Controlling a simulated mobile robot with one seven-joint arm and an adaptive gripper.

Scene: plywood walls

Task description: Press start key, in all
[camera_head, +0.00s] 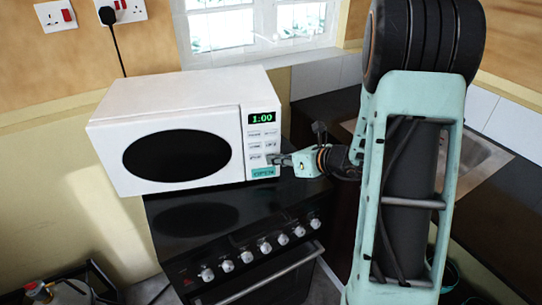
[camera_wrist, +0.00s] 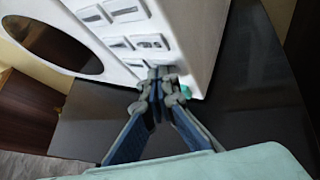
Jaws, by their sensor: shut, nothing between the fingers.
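A white microwave (camera_head: 165,88) with a dark oval window stands on the black stove top. Its green display (camera_head: 261,118) reads 1:00. Below the display is a keypad (camera_head: 262,141) with several light keys, and a teal key (camera_head: 263,172) sits at the bottom of the panel. My gripper (camera_head: 272,158) is shut and empty, its tips at the lower right of the keypad, just above the teal key. In the wrist view my gripper (camera_wrist: 158,82) is at the panel's lower keys (camera_wrist: 135,62); the fingertips hide part of the panel. I cannot tell whether they touch a key.
The black stove (camera_head: 240,235) has a row of white knobs and a front handle. A sink (camera_head: 470,165) lies in the dark counter at right, behind my arm. Wall sockets (camera_head: 120,10) with a plugged cable are above left. A window is behind.

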